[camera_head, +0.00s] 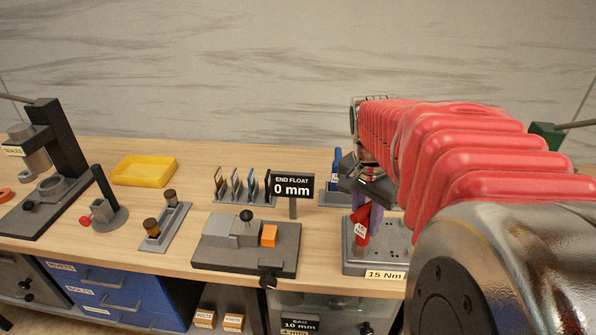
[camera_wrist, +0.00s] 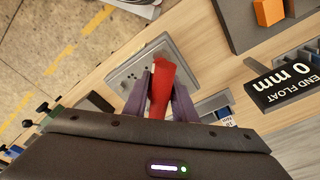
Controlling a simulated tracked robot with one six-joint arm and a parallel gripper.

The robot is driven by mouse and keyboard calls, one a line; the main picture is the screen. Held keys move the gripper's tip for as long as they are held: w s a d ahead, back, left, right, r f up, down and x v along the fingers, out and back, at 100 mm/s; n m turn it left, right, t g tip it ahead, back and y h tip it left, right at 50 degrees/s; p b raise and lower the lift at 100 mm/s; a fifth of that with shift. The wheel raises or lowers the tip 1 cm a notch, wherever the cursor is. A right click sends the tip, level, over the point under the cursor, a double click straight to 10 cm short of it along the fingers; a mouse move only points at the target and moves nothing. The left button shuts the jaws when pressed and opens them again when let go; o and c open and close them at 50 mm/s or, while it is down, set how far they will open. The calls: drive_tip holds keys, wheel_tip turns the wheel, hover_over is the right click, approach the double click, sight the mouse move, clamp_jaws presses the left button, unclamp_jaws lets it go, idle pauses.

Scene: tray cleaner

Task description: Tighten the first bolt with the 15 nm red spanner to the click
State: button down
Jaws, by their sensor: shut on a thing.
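The red spanner (camera_head: 361,227) stands close over the grey holder block (camera_head: 375,261) labelled "15 Nm". In the wrist view the red spanner (camera_wrist: 163,84) lies between the two purple-grey fingers of my gripper (camera_wrist: 160,92), which is shut on it. The holder's grey plate with small holes (camera_wrist: 125,75) shows behind the fingers. I cannot tell whether the spanner's lower end is in the holder or just above it. I cannot make out a bolt; my arm covers the right part of the head view.
Left of the holder are a dark fixture with an orange block (camera_head: 269,236), an "END FLOAT 0 mm" sign (camera_head: 292,187), a rack of thin plates (camera_head: 240,185) and a yellow tray (camera_head: 144,171). A blue item (camera_head: 337,160) stands behind my gripper. The bench middle has bare wood.

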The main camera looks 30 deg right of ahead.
sight(369, 203)
drive_tip(key=shift+f, duration=0.1)
drive_tip(key=shift+r, duration=3.1)
drive_tip(key=shift+w, duration=0.1)
